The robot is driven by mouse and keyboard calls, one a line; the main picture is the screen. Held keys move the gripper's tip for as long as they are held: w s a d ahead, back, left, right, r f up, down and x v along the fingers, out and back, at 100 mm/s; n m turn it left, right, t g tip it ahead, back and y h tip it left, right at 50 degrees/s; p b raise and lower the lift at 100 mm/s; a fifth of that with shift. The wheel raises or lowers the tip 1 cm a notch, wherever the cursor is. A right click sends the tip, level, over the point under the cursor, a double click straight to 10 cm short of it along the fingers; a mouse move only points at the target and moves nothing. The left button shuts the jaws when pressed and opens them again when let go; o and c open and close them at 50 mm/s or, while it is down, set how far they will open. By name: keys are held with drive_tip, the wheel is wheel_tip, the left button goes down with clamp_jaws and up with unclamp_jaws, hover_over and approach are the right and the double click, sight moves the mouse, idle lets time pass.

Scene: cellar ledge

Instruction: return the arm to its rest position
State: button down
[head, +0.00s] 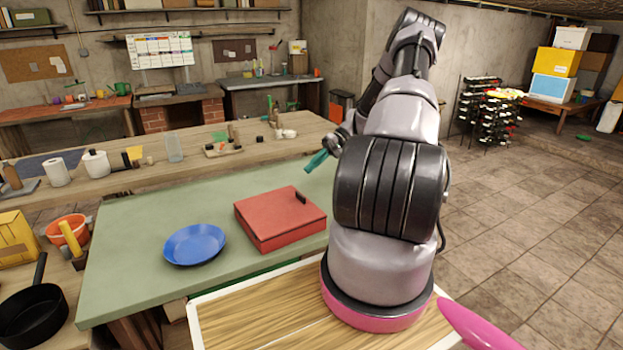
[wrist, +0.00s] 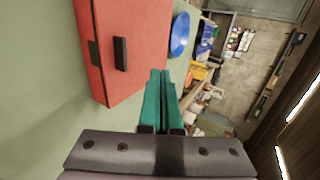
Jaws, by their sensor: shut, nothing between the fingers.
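My arm rises in the right half of the head view, bent at the elbow. My gripper (head: 318,160) has teal fingers and hangs in the air behind the red box, over the far right part of the green table. The wrist view shows the two teal fingers (wrist: 160,98) side by side, shut, with nothing between them. The red box (head: 280,218) with a black handle lies closed on the table; in the wrist view (wrist: 135,45) it is left of the fingers, apart from them.
A blue plate (head: 195,244) lies on the green table (head: 130,255), left of the red box. A wooden ledge (head: 125,182) behind carries paper rolls, a glass and small items. A black pan (head: 35,312) and an orange bucket (head: 70,232) stand at left. The tiled floor (head: 530,200) at right is open.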

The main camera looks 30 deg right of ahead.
drive_tip(key=s+f+v, duration=0.1)
drive_tip(key=v, duration=0.6)
drive_tip(key=s+a+r+m+h, duration=0.15)
drive_tip(key=a+r+h, duration=0.25)
drive_tip(key=a+r, duration=0.55)
drive_tip(key=s+a+r+h, duration=0.35)
drive_tip(key=a+r, duration=0.25)
drive_tip(key=r, duration=0.7)
drive_tip(key=s+a+r+m+t+h, duration=0.1)
drive_tip(key=s+a+r+t, duration=0.3)
drive_tip(key=s, duration=0.6)
drive_tip(key=s+a+r+m+t+h, duration=0.1)
drive_tip(key=s+a+r+t, duration=0.3)
drive_tip(key=s, duration=0.7)
wheel_tip(320, 180, up, 3)
drive_tip(key=shift+a+r+m, duration=0.1)
drive_tip(key=shift+a+m, duration=0.75)
drive_tip(key=shift+a, duration=0.15)
drive_tip(key=shift+s, duration=0.1)
